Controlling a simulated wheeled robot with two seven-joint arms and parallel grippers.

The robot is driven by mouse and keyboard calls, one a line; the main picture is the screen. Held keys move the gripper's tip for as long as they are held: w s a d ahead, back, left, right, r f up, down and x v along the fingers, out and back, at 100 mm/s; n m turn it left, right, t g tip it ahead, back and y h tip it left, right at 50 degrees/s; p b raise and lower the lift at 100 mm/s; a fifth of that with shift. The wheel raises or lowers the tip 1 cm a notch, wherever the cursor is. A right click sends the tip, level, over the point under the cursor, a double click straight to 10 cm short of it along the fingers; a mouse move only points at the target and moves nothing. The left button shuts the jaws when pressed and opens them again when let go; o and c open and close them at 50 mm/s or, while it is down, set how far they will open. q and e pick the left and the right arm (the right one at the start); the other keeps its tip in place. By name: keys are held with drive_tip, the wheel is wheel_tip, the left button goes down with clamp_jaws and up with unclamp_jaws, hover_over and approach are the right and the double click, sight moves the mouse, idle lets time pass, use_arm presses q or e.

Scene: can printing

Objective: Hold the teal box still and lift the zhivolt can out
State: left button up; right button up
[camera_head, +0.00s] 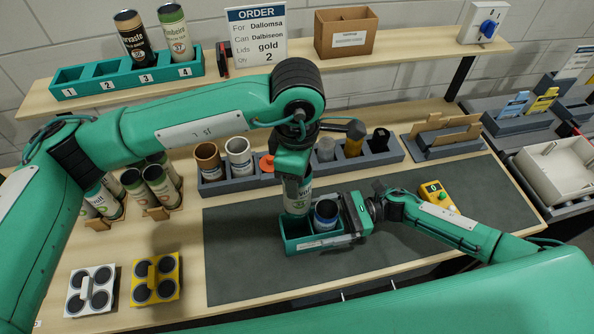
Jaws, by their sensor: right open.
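The teal box (289,236) stands on the dark mat, below the middle of the view. The zhivolt can (297,197), cream and green with a partly readable label, is upright over the box's left compartment; I cannot tell if its lower end clears the rim. My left gripper (294,167) comes down from above onto the can's top; its fingers are mostly hidden. A second can (326,212), with a dark top and blue-white side, sits in the right compartment. My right gripper (338,224) is open at the box's right end, one finger along its front.
A grey rack (240,183) with cups stands behind the box. Several cans (160,185) stand at left, with white (92,290) and yellow (155,278) lid holders in front. A yellow device (436,194) lies right. The mat (235,270) is clear left of the box.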

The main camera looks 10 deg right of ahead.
drive_tip(key=d, duration=1.2)
drive_tip(key=shift+w, duration=0.2)
drive_tip(key=shift+f, duration=0.1)
